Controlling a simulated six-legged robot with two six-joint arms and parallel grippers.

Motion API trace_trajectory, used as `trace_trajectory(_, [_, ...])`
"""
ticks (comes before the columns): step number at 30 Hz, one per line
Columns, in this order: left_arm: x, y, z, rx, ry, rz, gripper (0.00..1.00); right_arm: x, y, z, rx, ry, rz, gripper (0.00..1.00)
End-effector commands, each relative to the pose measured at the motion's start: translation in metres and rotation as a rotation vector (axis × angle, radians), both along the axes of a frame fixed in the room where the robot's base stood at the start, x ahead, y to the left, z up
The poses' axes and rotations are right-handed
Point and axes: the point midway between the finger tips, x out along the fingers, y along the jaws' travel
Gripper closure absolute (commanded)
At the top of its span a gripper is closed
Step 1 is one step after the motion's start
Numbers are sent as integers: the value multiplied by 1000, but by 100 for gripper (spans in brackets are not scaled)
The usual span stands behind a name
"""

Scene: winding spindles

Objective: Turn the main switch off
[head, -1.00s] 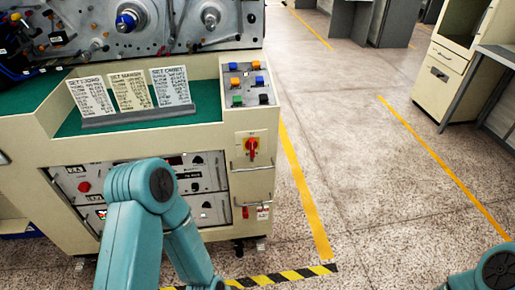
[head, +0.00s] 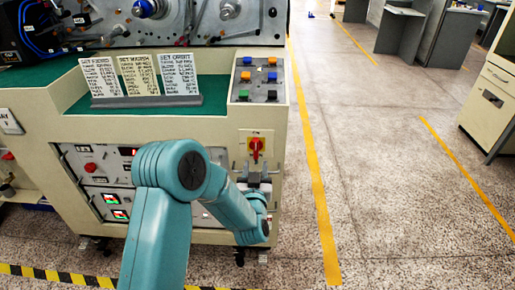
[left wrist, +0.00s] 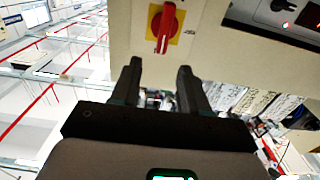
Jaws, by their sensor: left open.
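The main switch (head: 256,147) is a red rotary handle on a yellow plate, on the cream front of the machine below the button panel. Its handle looks roughly upright in the head view. My left gripper (head: 258,178) is just below the switch, with my left arm reaching in from the bottom. In the left wrist view the switch (left wrist: 165,28) lies just beyond the fingertips of my left gripper (left wrist: 159,68). The two fingers are apart, nothing is between them, and they do not appear to touch the handle. My right gripper is out of view.
A button panel (head: 258,82) with coloured buttons sits above the switch. Setting cards (head: 138,76) stand on the green top (head: 215,112). Control modules (head: 90,165) fill the lower front at left. The floor right of the machine is clear.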

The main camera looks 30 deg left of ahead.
Motion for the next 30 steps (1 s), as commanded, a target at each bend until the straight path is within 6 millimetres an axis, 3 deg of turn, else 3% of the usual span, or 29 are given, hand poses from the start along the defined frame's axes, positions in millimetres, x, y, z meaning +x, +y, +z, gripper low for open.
trace_trajectory(6, [41, 32, 1, 1, -1, 3, 55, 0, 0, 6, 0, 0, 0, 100])
trace_trajectory(12, [68, 47, 0, 0, 0, -1, 55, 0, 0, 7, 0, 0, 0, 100])
trace_trajectory(24, [81, 49, -1, -1, 2, -5, 55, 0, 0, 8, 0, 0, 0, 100])
trace_trajectory(25, [81, 49, -1, -1, 2, -5, 59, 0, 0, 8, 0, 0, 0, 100])
trace_trajectory(29, [81, 48, -1, -1, 2, -5, 100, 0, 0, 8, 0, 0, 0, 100])
trace_trajectory(30, [81, 48, -1, -1, 2, -5, 100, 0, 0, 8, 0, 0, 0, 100])
